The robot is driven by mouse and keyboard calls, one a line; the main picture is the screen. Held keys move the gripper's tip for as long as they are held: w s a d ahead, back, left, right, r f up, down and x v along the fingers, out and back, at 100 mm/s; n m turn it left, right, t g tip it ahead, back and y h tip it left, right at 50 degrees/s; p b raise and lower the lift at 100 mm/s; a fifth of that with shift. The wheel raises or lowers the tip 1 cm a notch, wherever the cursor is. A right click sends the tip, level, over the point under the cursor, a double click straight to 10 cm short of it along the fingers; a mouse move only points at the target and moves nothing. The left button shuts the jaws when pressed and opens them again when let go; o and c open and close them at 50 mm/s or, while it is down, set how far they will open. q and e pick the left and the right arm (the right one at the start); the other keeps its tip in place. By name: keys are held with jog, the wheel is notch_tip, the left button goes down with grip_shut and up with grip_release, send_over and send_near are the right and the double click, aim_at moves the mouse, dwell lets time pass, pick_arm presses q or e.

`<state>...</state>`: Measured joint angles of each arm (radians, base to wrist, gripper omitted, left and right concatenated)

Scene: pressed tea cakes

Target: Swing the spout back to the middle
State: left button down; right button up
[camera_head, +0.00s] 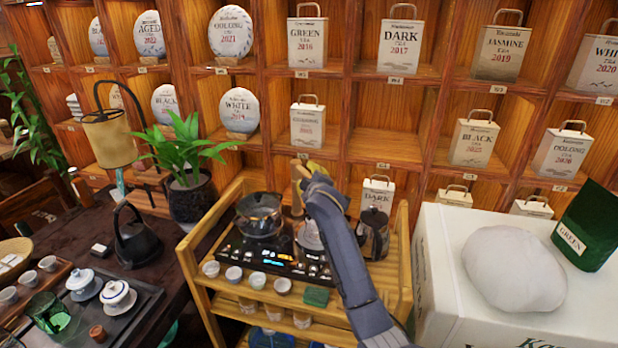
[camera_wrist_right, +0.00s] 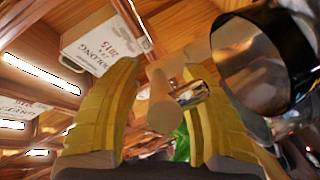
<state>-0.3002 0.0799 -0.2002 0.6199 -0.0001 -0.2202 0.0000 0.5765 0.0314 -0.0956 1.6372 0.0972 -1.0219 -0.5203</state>
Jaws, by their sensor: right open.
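My right gripper (camera_head: 308,170) reaches up over the tea stove on the wooden cart, and its yellow fingers show small and partly hidden by my arm. In the right wrist view the fingers (camera_wrist_right: 162,72) stand wide apart. A tan rounded piece with a shiny metal end (camera_wrist_right: 162,108) shows in the gap between them; it looks like the spout, and I cannot tell whether a finger touches it. In the head view a tan upright piece (camera_head: 297,190) stands by the gripper. Which way the spout points is unclear. My left gripper is out of view.
A dark glossy kettle (camera_head: 260,214) stands left of the gripper on the black stove panel (camera_head: 262,255); a dark pot (camera_wrist_right: 262,62) is close in the wrist view. A glass pitcher (camera_head: 374,235) stands to the right. Small cups line the cart's front edge. Shelves rise behind.

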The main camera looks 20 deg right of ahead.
jog(key=shift+c, duration=0.2)
grip_shut()
dwell(0.5)
